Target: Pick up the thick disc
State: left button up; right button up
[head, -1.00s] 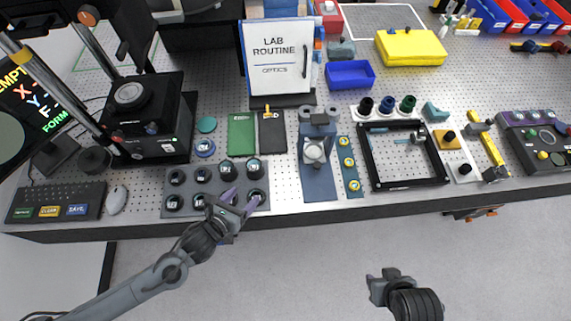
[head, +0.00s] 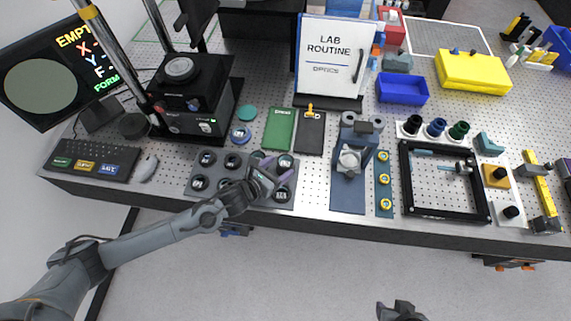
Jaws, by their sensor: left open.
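A grey tray (head: 228,178) near the front edge of the table holds several dark round discs with pale labels. The disc at its back right corner (head: 285,162) looks a little taller than the others, but I cannot tell for sure which one is the thick disc. My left gripper (head: 273,167) is open over the right part of the tray, its purple-grey fingers spread and partly hiding discs there. Nothing shows between its fingers. My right gripper (head: 400,309) is at the bottom edge, away from the table and partly cut off; its jaw state is unclear.
A blue fixture (head: 348,190) stands to the right. A keyboard (head: 95,160) and mouse (head: 145,168) are left.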

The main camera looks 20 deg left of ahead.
aim_at(283, 164)
pick_arm(q)
jog(key=shift+x, duration=2.3)
jog(key=shift+a, duration=0.1)
jog(key=shift+r, duration=0.1)
jog(key=c, duration=1)
